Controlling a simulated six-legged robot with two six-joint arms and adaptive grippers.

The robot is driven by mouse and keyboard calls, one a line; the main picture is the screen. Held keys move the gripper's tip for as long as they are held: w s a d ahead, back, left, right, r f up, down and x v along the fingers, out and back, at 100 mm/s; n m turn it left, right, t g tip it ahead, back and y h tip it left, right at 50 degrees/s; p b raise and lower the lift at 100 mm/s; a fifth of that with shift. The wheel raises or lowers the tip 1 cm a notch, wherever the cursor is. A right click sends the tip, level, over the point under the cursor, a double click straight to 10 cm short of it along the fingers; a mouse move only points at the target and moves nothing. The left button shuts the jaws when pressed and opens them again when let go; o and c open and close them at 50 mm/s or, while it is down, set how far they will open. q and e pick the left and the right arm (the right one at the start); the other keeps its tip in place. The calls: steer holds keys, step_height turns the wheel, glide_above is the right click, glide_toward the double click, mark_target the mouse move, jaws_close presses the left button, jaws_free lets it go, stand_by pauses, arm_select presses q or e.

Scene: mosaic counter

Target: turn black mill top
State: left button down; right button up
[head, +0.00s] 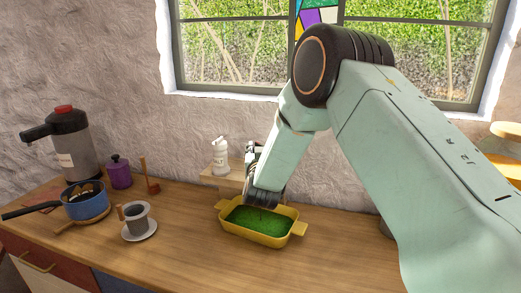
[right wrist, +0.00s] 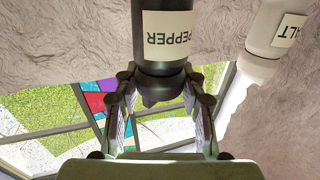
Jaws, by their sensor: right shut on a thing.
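The black pepper mill (right wrist: 160,55) with a cream "PEPPER" label shows inverted in the right wrist view. Its dark top (right wrist: 161,88) sits between the fingers of my right gripper (right wrist: 161,80), which is shut on it. In the head view my right gripper (head: 253,156) is at the wooden stand by the wall, and my arm and wrist largely hide the mill. My left gripper is in neither view.
A white salt mill (head: 220,157) stands close on the left, on the wooden stand (head: 226,184). A yellow dish (head: 283,237) with green contents lies in front. A cup (head: 138,221), blue pan (head: 85,206) and dispenser (head: 72,145) stand further left.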

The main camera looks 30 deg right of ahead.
steer(key=o, duration=1.2)
steer(key=v, duration=1.2)
steer(key=shift+s, duration=0.1)
